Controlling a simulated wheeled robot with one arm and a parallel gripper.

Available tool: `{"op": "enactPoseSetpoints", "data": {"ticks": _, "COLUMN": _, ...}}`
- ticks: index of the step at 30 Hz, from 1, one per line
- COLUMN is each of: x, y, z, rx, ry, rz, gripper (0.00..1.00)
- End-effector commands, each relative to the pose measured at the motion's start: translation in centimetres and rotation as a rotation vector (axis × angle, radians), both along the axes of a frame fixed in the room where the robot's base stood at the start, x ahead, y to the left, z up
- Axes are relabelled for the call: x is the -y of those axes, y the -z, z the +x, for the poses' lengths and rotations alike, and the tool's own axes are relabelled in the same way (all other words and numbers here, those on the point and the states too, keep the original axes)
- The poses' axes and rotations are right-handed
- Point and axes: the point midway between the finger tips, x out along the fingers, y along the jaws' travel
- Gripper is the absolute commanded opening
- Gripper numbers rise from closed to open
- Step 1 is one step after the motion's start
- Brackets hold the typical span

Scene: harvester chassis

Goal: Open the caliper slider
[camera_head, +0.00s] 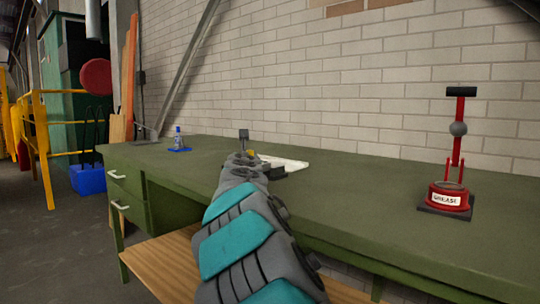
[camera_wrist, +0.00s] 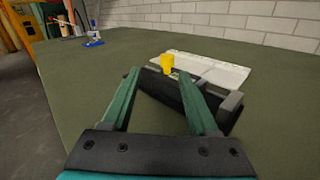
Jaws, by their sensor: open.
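In the wrist view a dark bar-shaped object (camera_wrist: 163,91), likely the caliper, lies on the green bench top. The bar shows between the fingers and past the right one. I cannot tell whether the fingers touch it. In the head view my arm covers most of it; a dark part (camera_head: 276,172) and a bit of yellow (camera_head: 252,153) show.
A pale flat tray or board (camera_head: 290,165) lies just behind the bar. A red grease pump (camera_head: 449,194) stands at the right.

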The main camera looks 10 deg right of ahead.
Motion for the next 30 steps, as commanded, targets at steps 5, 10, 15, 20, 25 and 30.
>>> {"op": "enactPoseSetpoints", "data": {"ticks": 5, "x": 0.3, "y": 0.2, "z": 1.1, "rx": -0.012, "ry": -0.023, "rz": -0.125, "gripper": 0.6}}
{"op": "enactPoseSetpoints", "data": {"ticks": 10, "x": 0.2, "y": 0.0, "z": 2.0, "rx": -0.009, "ry": -0.028, "rz": -0.129, "gripper": 0.6}}
{"op": "enactPoseSetpoints", "data": {"ticks": 15, "x": 0.7, "y": 0.2, "z": 3.8, "rx": -0.011, "ry": -0.026, "rz": -0.124, "gripper": 0.6}}
{"op": "enactPoseSetpoints", "data": {"ticks": 20, "x": 0.8, "y": 0.0, "z": 5.4, "rx": -0.009, "ry": -0.027, "rz": -0.124, "gripper": 0.6}}
{"op": "enactPoseSetpoints", "data": {"ticks": 25, "x": 1.1, "y": 0.1, "z": 7.0, "rx": -0.011, "ry": -0.026, "rz": -0.123, "gripper": 0.6}}
{"op": "enactPoseSetpoints", "data": {"ticks": 30, "x": 1.2, "y": 0.0, "z": 8.1, "rx": -0.009, "ry": -0.027, "rz": -0.124, "gripper": 0.6}}
